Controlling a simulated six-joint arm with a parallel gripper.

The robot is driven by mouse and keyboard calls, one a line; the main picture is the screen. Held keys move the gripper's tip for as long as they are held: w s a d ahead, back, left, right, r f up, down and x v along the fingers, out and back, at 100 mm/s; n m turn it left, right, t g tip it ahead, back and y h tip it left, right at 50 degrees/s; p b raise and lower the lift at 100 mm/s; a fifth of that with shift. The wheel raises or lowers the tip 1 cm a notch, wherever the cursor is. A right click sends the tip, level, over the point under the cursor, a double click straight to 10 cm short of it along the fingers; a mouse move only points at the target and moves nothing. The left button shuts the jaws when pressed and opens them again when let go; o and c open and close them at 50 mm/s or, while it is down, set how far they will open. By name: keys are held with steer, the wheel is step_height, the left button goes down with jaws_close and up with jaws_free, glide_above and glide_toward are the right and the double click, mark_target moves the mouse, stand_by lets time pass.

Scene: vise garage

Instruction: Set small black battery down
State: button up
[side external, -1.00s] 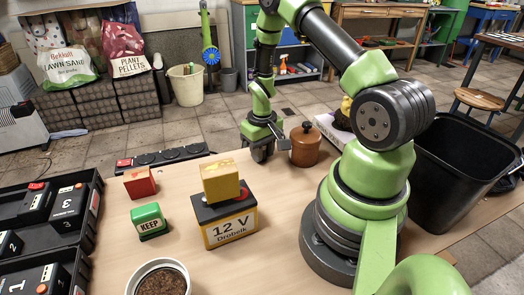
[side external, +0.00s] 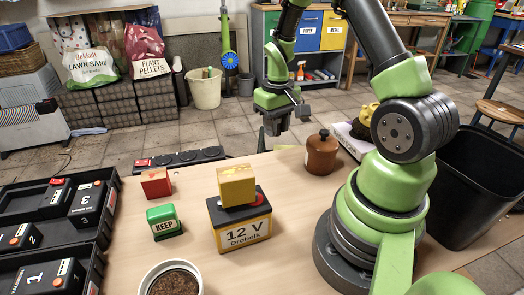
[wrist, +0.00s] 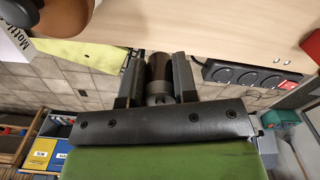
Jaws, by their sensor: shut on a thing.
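My gripper (side external: 282,122) is above the far edge of the workbench, left of the brown lidded pot. In the wrist view my gripper (wrist: 157,75) has its two dark fingers on either side of a small dark cylindrical thing. It looks like the small black battery (wrist: 158,66), and my gripper is shut on it. In the side view I cannot make it out clearly against the dark fingers. It appears clear of the bench top (side external: 300,215).
A 12 V battery (side external: 240,228) with a yellow box (side external: 237,185) on top stands mid-bench. Nearby are a green KEEP block (side external: 164,221), red block (side external: 156,183), brown pot (side external: 321,154), soil pot (side external: 172,280) and power strip (side external: 180,158). Black trays (side external: 98,245) hold numbered packs.

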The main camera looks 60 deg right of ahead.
steer(key=w+a+n, duration=0.7)
steer(key=w+a, duration=0.2)
steer(key=a, duration=0.3)
step_height(320, 180, down, 5)
steer(key=shift+w+a+r, duration=0.1)
steer(key=shift+a, duration=0.05)
steer(key=shift+f, duration=2.25)
steer(key=shift+f, duration=0.15)
steer(key=o, duration=0.9)
